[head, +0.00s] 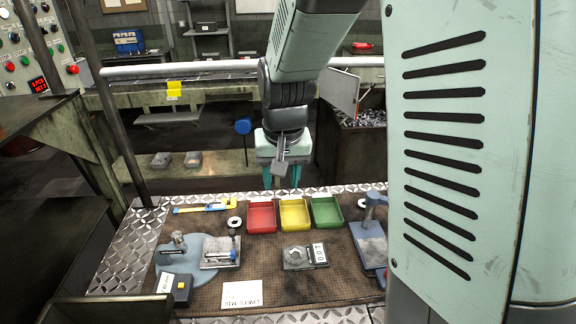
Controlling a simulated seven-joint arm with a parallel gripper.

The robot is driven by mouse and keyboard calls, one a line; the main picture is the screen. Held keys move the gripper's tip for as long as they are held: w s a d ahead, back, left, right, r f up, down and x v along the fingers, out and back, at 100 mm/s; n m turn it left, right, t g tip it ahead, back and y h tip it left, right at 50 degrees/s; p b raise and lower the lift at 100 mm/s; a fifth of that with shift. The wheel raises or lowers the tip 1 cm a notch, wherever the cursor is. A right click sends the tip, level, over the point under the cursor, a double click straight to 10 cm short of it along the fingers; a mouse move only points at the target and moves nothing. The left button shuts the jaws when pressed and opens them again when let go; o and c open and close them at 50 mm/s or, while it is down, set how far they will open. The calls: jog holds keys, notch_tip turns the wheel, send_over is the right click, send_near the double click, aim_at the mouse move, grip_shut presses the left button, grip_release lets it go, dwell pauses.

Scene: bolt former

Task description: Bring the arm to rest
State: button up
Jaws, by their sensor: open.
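My gripper (282,180) hangs at the end of my arm, pointing down, above the far edge of the worktable. Its two teal fingers are apart, with nothing visible between them. The gripper appears clear of the trays.
A blue round fixture (205,256), a block with a hex nut shape (303,256), a blue stand (372,240), a yellow-button box (178,288) and a white card (242,294) occupy the mat. A grey rail (180,69) crosses behind. A bin of metal parts (366,118) stands at back right.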

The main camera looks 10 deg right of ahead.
jog(key=s+d+r+t, duration=0.1)
jog(key=s+d+r, duration=0.2)
jog(key=s+r, duration=0.4)
jog(key=s+d+r+t, duration=0.2)
jog(key=s+d+r, duration=0.2)
jog(key=s+r, duration=0.4)
jog(key=s, duration=0.6)
jog(key=shift+d, duration=0.2)
